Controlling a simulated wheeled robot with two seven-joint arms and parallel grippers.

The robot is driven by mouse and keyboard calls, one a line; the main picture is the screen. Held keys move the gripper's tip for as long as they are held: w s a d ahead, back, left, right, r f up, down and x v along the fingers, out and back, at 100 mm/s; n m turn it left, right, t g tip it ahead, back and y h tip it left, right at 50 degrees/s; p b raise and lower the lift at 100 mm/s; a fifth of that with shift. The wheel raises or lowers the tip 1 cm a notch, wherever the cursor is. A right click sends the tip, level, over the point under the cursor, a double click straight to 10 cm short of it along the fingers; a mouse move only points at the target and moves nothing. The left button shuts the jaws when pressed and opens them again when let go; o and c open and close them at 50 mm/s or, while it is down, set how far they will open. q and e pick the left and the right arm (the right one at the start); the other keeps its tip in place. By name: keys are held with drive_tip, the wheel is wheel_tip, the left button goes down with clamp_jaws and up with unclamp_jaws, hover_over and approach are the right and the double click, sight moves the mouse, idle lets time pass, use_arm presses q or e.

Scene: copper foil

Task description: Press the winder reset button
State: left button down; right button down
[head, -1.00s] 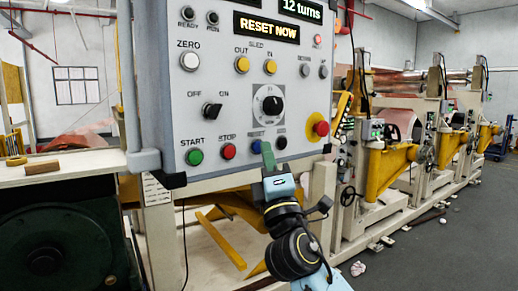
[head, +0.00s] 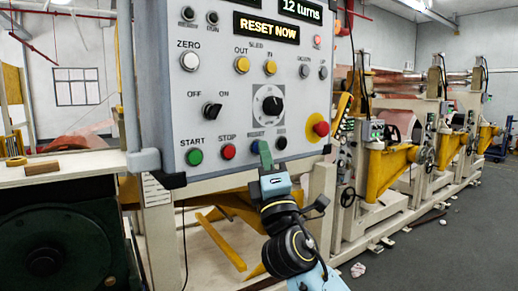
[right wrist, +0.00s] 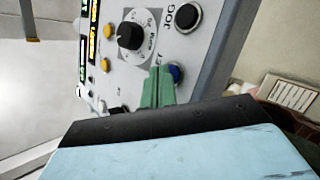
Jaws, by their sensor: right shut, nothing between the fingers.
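The blue reset button (head: 255,147) sits in the bottom row of the grey control panel (head: 230,120), between the red STOP button (head: 228,151) and a black button (head: 281,143). My right gripper (head: 265,148) is shut and empty, its green fingertips in front of the blue button's right side and partly hiding it. In the right wrist view the blue button (right wrist: 176,73) shows just beside the green fingers (right wrist: 158,86). I cannot tell whether they touch it. The panel display (head: 267,28) reads "RESET NOW". My left gripper is not in view.
The black button carries the JOG label in the right wrist view (right wrist: 187,16). A red emergency knob (head: 320,128) on a yellow plate lies to the right, and a rotary dial (head: 270,103) above. A bench (head: 75,165) stands at left, winding machinery (head: 400,150) at right.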

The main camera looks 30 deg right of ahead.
drive_tip(key=shift+w, duration=0.2)
drive_tip(key=shift+s, duration=0.15)
idle(0.3)
drive_tip(key=shift+s+d+h, duration=0.15)
drive_tip(key=shift+s+h, duration=0.15)
drive_tip(key=shift+s, duration=0.45)
drive_tip(key=s, duration=0.1)
drive_tip(key=s+p, duration=0.1)
drive_tip(key=s, duration=0.3)
drive_tip(key=shift+d, duration=0.4)
idle(0.7)
